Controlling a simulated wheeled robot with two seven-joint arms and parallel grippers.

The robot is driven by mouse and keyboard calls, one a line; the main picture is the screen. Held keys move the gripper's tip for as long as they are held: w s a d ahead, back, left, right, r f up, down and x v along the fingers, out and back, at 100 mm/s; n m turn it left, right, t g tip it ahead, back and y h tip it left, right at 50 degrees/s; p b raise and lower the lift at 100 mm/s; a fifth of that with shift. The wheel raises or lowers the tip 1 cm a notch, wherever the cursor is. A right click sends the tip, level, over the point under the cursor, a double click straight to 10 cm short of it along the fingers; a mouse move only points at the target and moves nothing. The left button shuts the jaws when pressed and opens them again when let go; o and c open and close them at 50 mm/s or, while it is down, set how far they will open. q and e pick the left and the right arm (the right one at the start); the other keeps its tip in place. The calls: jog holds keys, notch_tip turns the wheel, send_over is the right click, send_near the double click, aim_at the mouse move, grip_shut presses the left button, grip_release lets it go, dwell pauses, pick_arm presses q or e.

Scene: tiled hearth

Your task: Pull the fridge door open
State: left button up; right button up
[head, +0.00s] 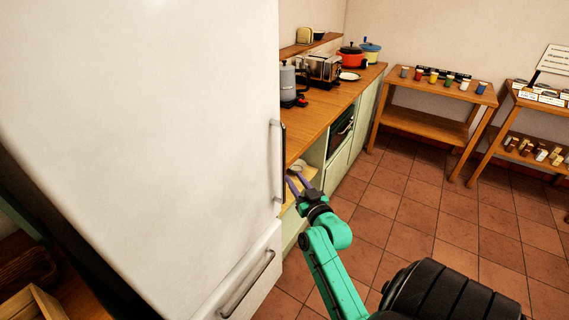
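The white fridge door (150,120) fills the left of the head view and looks shut. Its upright metal handle (274,160) is at the door's right edge. My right gripper (293,177) is just right of the handle's lower part, with its purple fingers apart and nothing seen between them. The fingertips are close to the handle; I cannot tell whether they touch it. My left gripper is not in view.
A lower white drawer with a slanted handle (247,284) is below the door. A wooden counter (325,112) with a toaster (320,68) and pots stands behind. Shelves (430,124) with jars line the back wall. The tiled floor (410,215) is clear in the middle.

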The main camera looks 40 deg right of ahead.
aim_at(284, 165)
jog(key=w, duration=0.1)
jog(key=w+r, duration=0.1)
jog(key=w, duration=0.1)
jog(key=w+p, duration=0.1)
jog(key=w, duration=0.1)
jog(key=shift+w+d+r, duration=0.2)
jog(key=shift+d+r, duration=0.1)
jog(key=shift+d, duration=0.1)
jog(key=shift+w+d+f, duration=0.2)
jog(key=shift+w+d, duration=0.05)
jog(key=shift+w, duration=0.35)
jog(key=shift+w+d+f, duration=0.2)
jog(key=shift+w+d, duration=0.05)
jog(key=shift+w, duration=0.35)
jog(key=shift+w+d+f, duration=0.15)
jog(key=shift+w, duration=0.1)
jog(key=shift+s, duration=0.2)
grip_shut()
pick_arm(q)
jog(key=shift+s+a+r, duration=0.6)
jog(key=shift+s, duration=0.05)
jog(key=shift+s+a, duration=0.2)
